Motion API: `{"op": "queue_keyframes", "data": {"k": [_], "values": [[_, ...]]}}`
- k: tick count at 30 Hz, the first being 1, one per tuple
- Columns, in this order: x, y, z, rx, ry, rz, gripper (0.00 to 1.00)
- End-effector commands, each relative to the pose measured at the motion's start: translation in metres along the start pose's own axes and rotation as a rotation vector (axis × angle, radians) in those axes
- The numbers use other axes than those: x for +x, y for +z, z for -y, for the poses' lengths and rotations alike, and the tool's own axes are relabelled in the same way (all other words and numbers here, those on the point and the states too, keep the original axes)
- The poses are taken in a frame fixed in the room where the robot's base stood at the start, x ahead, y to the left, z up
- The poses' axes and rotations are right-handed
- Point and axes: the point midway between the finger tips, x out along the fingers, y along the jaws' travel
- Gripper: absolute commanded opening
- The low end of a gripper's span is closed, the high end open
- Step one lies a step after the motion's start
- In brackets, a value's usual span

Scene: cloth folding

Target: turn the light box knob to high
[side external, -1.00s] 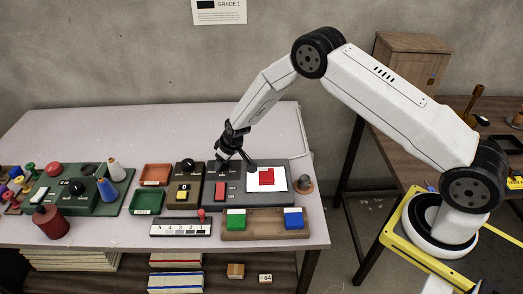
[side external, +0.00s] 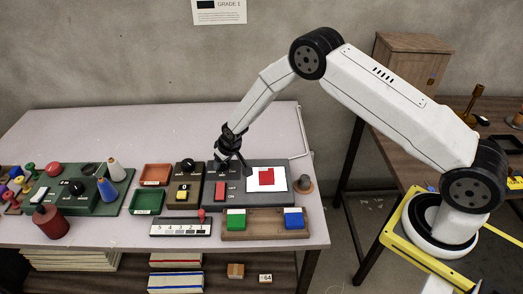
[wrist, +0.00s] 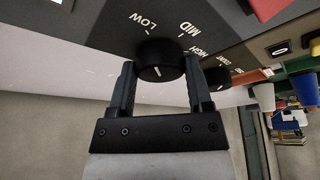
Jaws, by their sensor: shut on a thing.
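The light box (side external: 263,202) is a dark box with a white panel carrying a red shape and a red rocker switch marked OFF and ON. Its round black knob (wrist: 158,58) has a short white mark and sits beside the labels LOW, MID and HIGH. I cannot tell for sure which label the mark points to. My gripper (wrist: 160,78) is shut on the knob, one finger on each side of it. In the side view my gripper (side external: 233,168) is over the box's upper left part and hides the knob.
A wooden tray (side external: 262,236) with a green and a blue block lies in front of the box. A box with a yellow switch (side external: 183,195) stands close on the left. The back of the table is clear.

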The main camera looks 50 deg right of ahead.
Motion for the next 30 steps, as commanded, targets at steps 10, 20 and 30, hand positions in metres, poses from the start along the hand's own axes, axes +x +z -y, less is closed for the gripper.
{"op": "queue_keyframes", "data": {"k": [10, 20, 30], "values": [[-0.0001, -0.0001, 0.0006, 0.103, 0.044, 0.000, 0.06], [-0.0001, -0.0005, 0.0012, 0.206, 0.087, 0.000, 0.06], [0.0002, -0.0002, 0.0021, 0.324, 0.136, 0.001, 0.06]]}}
